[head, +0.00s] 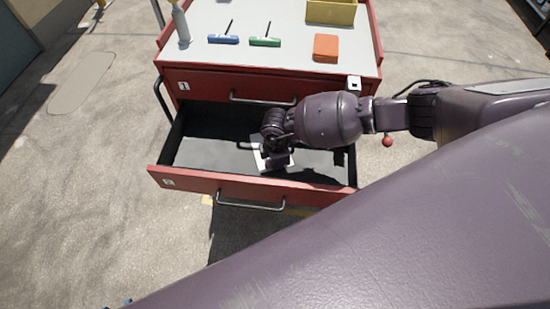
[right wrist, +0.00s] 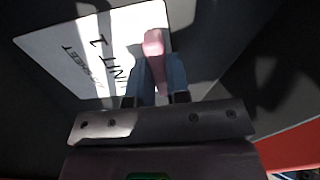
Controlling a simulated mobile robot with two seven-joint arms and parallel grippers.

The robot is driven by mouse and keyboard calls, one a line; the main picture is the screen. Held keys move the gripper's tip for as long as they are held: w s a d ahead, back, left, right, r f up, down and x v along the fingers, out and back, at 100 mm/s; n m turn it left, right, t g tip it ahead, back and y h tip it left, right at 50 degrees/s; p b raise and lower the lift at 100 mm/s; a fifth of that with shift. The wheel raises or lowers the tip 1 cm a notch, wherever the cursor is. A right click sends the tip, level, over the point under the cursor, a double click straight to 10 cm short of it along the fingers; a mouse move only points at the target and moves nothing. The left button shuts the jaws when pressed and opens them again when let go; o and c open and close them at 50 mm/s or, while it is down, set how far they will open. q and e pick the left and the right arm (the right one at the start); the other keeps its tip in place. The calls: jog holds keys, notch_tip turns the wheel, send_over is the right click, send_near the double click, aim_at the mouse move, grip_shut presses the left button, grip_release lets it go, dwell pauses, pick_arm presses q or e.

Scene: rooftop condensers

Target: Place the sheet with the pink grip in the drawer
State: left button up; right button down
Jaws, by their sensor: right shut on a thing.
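The white sheet (head: 259,158) is inside the open lower drawer (head: 190,182) of a red cart, partly hidden under my right gripper in the head view. In the right wrist view the sheet (right wrist: 90,55) bears black lettering that includes "UNIT 1". Its pink grip (right wrist: 154,47) is between the two blue-grey fingers of my right gripper (right wrist: 163,78), which is shut on it. The right gripper (head: 274,158) is low in the drawer, near its middle. I cannot tell whether the sheet touches the drawer floor. My left gripper is not in view.
The upper drawer (head: 210,85), labelled 1, is shut above the open one. The grey cart top holds a bottle (head: 181,25), a blue item (head: 223,39), a green item (head: 265,41), an orange block (head: 326,48) and a yellow bin (head: 330,13). The drawer's left part is empty.

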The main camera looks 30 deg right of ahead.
jog(key=shift+r, duration=0.1)
jog(key=c, duration=1.1)
grip_release()
